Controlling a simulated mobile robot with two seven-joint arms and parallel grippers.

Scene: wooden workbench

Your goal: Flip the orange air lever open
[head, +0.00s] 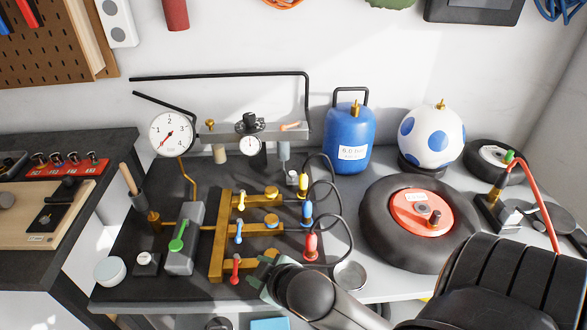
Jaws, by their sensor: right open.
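The orange lever (290,126) sits on the right end of the grey air bar (212,131) at the back of the bench. It lies nearly flat, along the bar. A small dial with a black knob (249,122) is just left of it. My right gripper (262,272) is open at the front of the brass manifold (217,255), close to its red lever (235,268). It is well in front of the orange lever and apart from it. My wrist partly hides the fingers, and contact with the manifold cannot be told. My left gripper is not in view.
A large pressure gauge (171,134) stands left of the bar. Black hoses with yellow, blue and red plugs (310,244) rise right of the manifold. A green lever (178,241) is to its left. A blue tank (348,138), ball (431,137) and wheel (377,235) fill the right.

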